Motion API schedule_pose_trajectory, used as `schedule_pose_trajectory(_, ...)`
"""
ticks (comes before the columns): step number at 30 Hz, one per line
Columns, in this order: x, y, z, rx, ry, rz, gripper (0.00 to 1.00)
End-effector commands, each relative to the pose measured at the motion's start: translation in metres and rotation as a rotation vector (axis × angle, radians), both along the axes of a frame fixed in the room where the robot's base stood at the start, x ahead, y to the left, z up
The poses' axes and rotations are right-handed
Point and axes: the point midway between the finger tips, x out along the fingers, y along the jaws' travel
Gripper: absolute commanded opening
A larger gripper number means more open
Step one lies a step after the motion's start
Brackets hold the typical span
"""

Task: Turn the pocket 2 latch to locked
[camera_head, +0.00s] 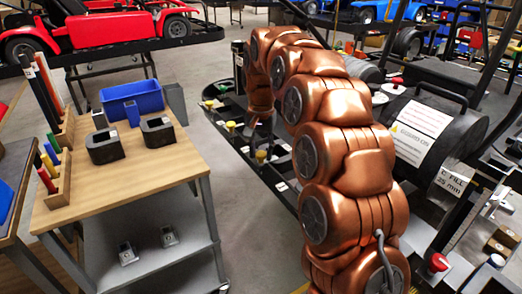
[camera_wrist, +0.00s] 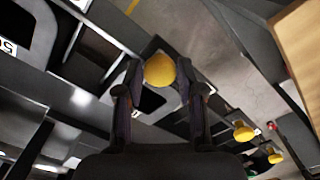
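My gripper (camera_wrist: 160,72) points down over the dark rail of the kart stand. Its two dark fingers stand apart on either side of a round yellow knob (camera_wrist: 160,70). Narrow gaps seem to show beside the knob, so contact is not clear. In the head view my gripper (camera_head: 254,124) hangs above a yellow knob (camera_head: 261,156) on the rail. Two more yellow knobs, a middle one (camera_head: 231,126) and a far one (camera_head: 209,104), stand along the same rail. They also show lower right in the wrist view (camera_wrist: 243,131) (camera_wrist: 275,155). The pocket numbers by these knobs are not readable.
A wooden-topped cart (camera_head: 150,185) with a blue bin (camera_head: 133,98) and dark blocks stands left of the rail, with bare floor between. A black drum (camera_head: 440,130) and kart frame lie close on my arm's right. A red kart (camera_head: 110,32) stands behind.

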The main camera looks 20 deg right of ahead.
Motion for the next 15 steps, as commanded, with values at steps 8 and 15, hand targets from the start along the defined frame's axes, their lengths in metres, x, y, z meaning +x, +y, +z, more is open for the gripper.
schedule_pose_trajectory(8,0.0,0.0,0.0,0.0,0.0,0.001,0.6)
schedule_pose_trajectory(15,0.0004,-0.0001,0.0013,-0.001,-0.001,0.001,0.6)
